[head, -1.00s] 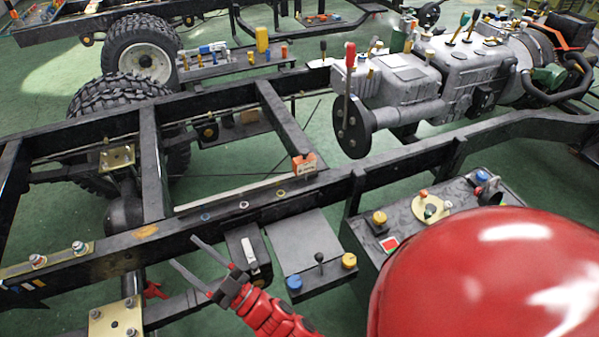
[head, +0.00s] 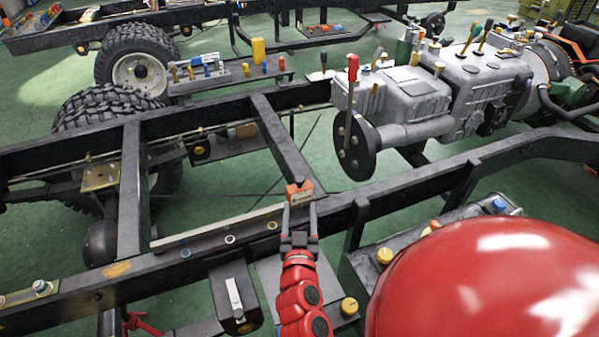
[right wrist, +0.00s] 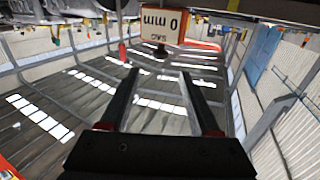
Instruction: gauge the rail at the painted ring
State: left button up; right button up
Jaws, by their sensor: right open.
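A small orange gauge block (head: 300,191) with a white label sits on the near chassis rail (head: 345,190), by the end of a cross member. In the right wrist view the block (right wrist: 166,27) reads "0 mm" and "SAG", upside down. Several painted rings lie along the rail to its left: a blue one (head: 185,253), a white one (head: 229,239) and a yellowish one (head: 272,225). My right gripper (head: 300,205) is open and empty at the near side of the rail, its fingertips just short of the block. My left gripper is out of view.
A black box with a white handle (head: 234,298) and a plate with a yellow knob (head: 349,306) are in front of the rail. A grey engine and gearbox (head: 465,85) stands behind at right. Open floor (head: 225,190) shows between the frame members.

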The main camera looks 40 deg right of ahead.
aim_at(300, 189)
jog(key=p+x, duration=0.3)
jog(key=x, duration=1.1)
jog(key=shift+p, duration=0.4)
grip_shut()
jog(key=shift+a, duration=0.1)
dwell(0.4)
